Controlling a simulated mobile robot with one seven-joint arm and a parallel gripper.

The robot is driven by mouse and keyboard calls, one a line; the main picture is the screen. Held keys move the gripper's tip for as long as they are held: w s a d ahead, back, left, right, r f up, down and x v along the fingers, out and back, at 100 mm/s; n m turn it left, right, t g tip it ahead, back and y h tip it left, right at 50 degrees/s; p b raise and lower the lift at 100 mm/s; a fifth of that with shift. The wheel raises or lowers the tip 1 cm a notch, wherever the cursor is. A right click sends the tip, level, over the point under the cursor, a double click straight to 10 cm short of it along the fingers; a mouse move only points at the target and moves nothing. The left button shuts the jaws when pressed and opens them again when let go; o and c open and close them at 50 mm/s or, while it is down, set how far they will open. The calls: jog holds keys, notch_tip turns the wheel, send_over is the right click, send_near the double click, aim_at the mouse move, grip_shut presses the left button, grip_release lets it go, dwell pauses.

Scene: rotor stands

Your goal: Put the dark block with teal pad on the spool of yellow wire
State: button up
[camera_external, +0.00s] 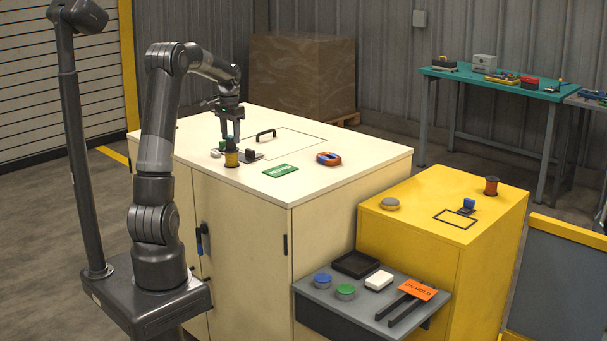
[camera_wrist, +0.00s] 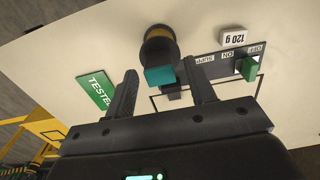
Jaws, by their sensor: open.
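The spool of yellow wire (camera_external: 232,160) stands upright on the cream cabinet near its left edge. It also shows in the wrist view (camera_wrist: 160,34), with its dark body partly covered. The dark block with teal pad (camera_external: 229,143) appears to rest on top of the spool. Its teal face (camera_wrist: 160,76) shows clearly in the wrist view, in front of the spool. My gripper (camera_external: 230,122) is over the spool, pointing down. In the wrist view its open fingers (camera_wrist: 164,86) stand on either side of the block, with visible gaps. The exact contact between block and spool is hard to see.
A switch panel (camera_wrist: 215,66) with a green rocker and a white 120 g piece (camera_wrist: 234,38) lie close beside the spool. A green TESTED plate (camera_external: 281,170), black handle (camera_external: 266,134) and orange-blue device (camera_external: 328,158) are also on the cabinet top (camera_external: 355,150).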

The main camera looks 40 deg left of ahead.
aim_at(231, 136)
notch_tip(231, 136, up, 10)
jog(key=s+d+r+t, duration=0.1)
jog(key=s+d, duration=0.1)
jog(key=d, duration=0.3)
jog(key=s+d+r, duration=0.2)
jog(key=s+d, duration=0.1)
jog(key=d, duration=0.2)
jog(key=s+d+f+t, duration=0.2)
jog(key=s+d+f, duration=0.2)
jog(key=s+d, duration=0.4)
jog(key=s+d+f+t, duration=0.2)
jog(key=s+d+f, duration=0.2)
jog(key=s+d, duration=0.4)
jog(key=s, duration=0.3)
jog(key=shift+t, duration=0.3)
jog(key=shift+r, duration=0.1)
